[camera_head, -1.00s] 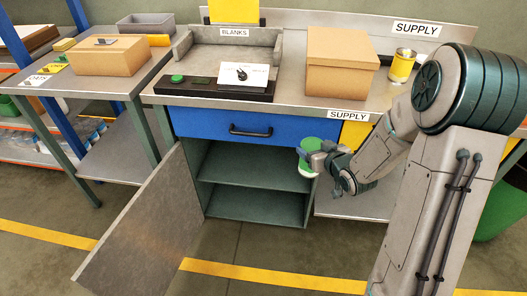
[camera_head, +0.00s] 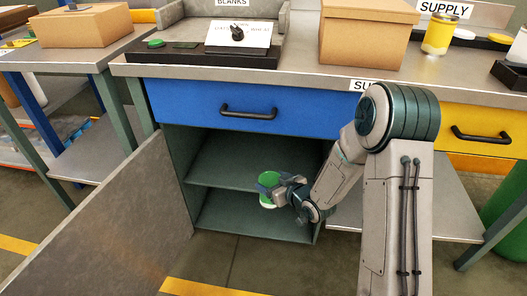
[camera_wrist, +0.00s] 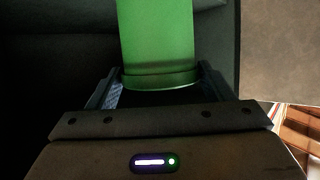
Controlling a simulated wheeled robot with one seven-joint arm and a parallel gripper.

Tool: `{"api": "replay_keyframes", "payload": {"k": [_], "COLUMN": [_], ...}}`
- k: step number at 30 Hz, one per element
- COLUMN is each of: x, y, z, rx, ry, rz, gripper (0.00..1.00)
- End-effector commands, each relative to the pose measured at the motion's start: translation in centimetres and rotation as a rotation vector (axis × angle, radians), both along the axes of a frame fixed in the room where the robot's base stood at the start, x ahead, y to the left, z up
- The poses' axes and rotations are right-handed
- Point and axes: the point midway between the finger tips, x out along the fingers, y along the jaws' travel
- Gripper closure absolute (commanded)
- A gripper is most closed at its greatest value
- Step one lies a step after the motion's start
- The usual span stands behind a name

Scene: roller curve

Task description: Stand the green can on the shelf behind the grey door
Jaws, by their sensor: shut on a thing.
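The green can (camera_head: 268,186) is in my gripper (camera_head: 272,184), in front of the open cabinet under the blue drawer. In the wrist view the green can (camera_wrist: 158,45) stands between the two fingers of my gripper (camera_wrist: 160,88), which are shut on it. The grey door (camera_head: 110,225) hangs wide open to the left. Behind the can, the middle shelf (camera_head: 225,175) of the cabinet shows bare where visible. The lower compartment (camera_head: 235,215) also looks empty. My gripper and forearm hide part of the cabinet's right side.
The blue drawer (camera_head: 215,104) with a black handle is shut above the opening. The cabinet's right wall (camera_head: 322,225) stands close to my arm. The worktop above carries a cardboard box (camera_head: 365,35) and a yellow can (camera_head: 439,35).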

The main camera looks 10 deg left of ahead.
Motion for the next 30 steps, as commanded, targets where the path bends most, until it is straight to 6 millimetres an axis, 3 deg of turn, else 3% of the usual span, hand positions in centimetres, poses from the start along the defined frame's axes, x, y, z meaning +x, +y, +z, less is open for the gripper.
{"api": "replay_keyframes", "payload": {"k": [1,7,21,30], "x": [0.0,1.5,12.3,17.2], "y": [0.2,0.3,-0.1,-0.1], "z": [-0.9,-1.3,-1.3,-1.2], "rx": [0.000,0.001,0.001,0.001], "ry": [-0.001,-0.004,-0.005,-0.002], "rz": [0.004,0.008,0.007,0.011], "gripper": [0.71,0.71,0.71,0.71]}}
